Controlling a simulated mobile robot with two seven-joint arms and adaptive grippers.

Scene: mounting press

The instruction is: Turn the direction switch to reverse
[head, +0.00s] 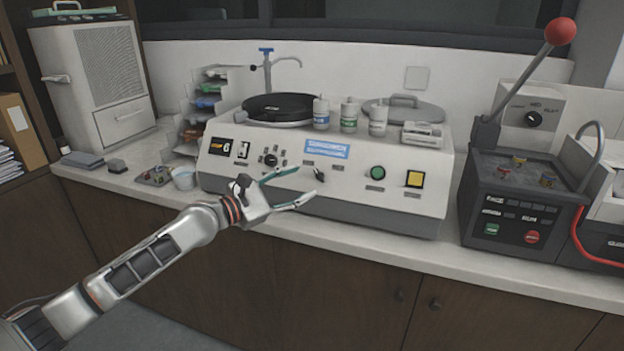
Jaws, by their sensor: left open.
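A polishing machine (420,182) with a white sloped front panel stands on the counter. A small dark toggle switch (319,174) sits on its panel below the blue label and looks like the direction switch; its lettering is too small to read. A round black knob (270,160) sits further left on the panel. My left gripper (320,181) is open and empty in front of the panel. Its two teal-and-grey fingers point right, with the tips appearing above and below the toggle. I cannot tell whether they touch it. My right gripper is out of view.
A green button (377,173) and a yellow square button (415,179) sit right of the toggle. Three bottles (349,117) stand on the machine. A dark press (520,205) with a red-balled lever stands at the right. A cup (184,178) stands at the left.

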